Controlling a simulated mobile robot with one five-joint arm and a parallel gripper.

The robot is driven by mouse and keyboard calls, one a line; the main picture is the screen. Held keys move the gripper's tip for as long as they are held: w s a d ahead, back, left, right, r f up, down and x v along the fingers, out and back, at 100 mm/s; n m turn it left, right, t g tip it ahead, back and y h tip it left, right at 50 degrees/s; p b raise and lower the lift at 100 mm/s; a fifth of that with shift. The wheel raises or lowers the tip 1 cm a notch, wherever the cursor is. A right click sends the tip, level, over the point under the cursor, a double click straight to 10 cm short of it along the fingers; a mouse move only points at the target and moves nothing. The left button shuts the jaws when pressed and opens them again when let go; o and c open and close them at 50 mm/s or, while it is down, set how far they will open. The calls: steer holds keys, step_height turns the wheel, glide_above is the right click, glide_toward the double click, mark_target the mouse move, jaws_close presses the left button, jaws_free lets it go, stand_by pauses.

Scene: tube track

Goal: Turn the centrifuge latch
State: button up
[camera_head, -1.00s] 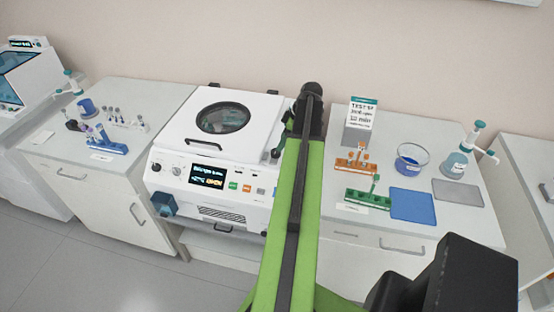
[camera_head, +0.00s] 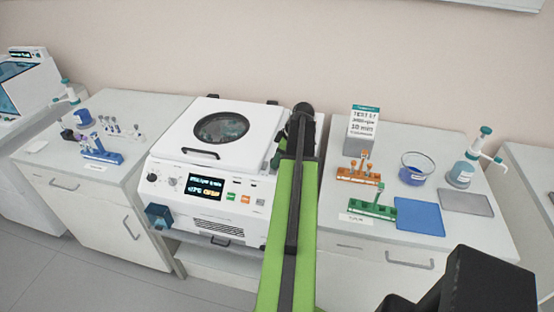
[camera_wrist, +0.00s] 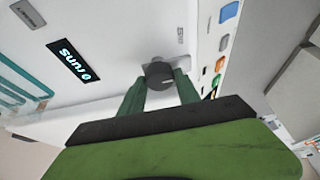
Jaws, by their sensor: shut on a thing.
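The white centrifuge (camera_head: 172,150) stands between two benches in the head view, with its lid (camera_head: 180,133) down and a round dark window in it. The latch, a round dark knob (camera_wrist: 158,75), shows on the centrifuge's white side in the wrist view. My gripper (camera_wrist: 160,84) has its two green fingers on either side of the knob and is shut on it. In the head view my gripper (camera_head: 277,156) is at the centrifuge's right edge, partly behind my arm. The latch cannot be made out there, and its turn angle is unclear.
The right bench (camera_head: 470,232) carries an orange rack (camera_head: 357,175), a green rack (camera_head: 372,209), a bowl of blue liquid (camera_head: 417,168) and a bottle (camera_head: 462,172). A blue rack (camera_head: 101,156) stands on the left bench (camera_head: 150,110). Grey floor (camera_head: 75,285) is clear in front.

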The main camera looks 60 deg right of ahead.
jaws_close()
steer(key=shift+a+m, duration=0.1)
steer(key=shift+m, duration=0.2)
steer(key=shift+s+a+m+h, duration=0.1)
steer(key=shift+m+h, duration=0.4)
steer(key=shift+m, duration=0.5)
steer(key=m+h, duration=0.1)
steer(key=m, duration=0.2)
steer(key=m+h, duration=0.1)
steer(key=m, duration=0.2)
steer(key=shift+a, duration=0.15)
steer(key=m+h, duration=0.1)
steer(key=m, duration=0.1)
steer(key=m+g, duration=0.1)
steer(key=m, duration=0.1)
steer(key=shift+w+m+h, duration=0.2)
steer(key=shift+m+h, duration=0.2)
steer(key=shift+w+m+g+h, duration=0.15)
steer(key=shift+m+g, duration=0.35)
steer(key=shift+m, duration=0.65)
steer(key=shift+s+m+g+h, duration=0.1)
steer(key=shift+m+g+h, duration=0.3)
steer(key=shift+m, duration=0.75)
